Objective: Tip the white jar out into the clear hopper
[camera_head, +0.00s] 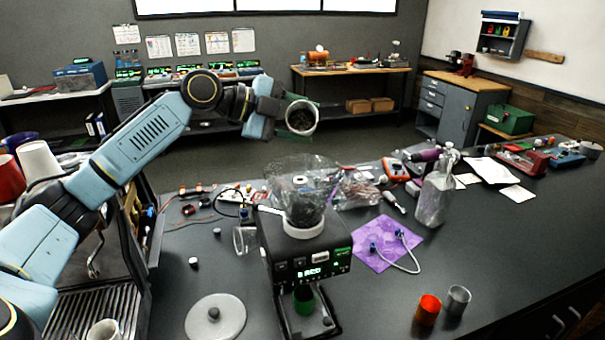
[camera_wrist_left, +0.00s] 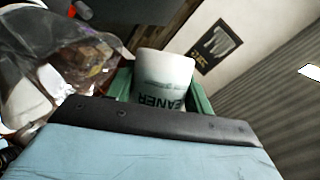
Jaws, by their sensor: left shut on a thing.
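The white jar (camera_head: 313,128) is held in the air by my left gripper (camera_head: 291,112), whose green fingers are shut on it. The jar is tipped over, with its mouth towards the head camera and something dark inside. In the left wrist view the jar (camera_wrist_left: 163,75) shows a label ending in "ANER" between the green fingers (camera_wrist_left: 160,95). The clear hopper (camera_head: 296,184) sits on top of the black brewer (camera_head: 305,250), below the jar and apart from it. Dark matter shows through its wall. My right gripper is out of view.
A grey round lid (camera_head: 214,318) lies front left on the dark table. A purple mat (camera_head: 388,243) with a cable lies right of the brewer, and a clear bottle (camera_head: 434,195) stands beyond it. Orange (camera_head: 428,310) and grey (camera_head: 457,300) cups stand front right.

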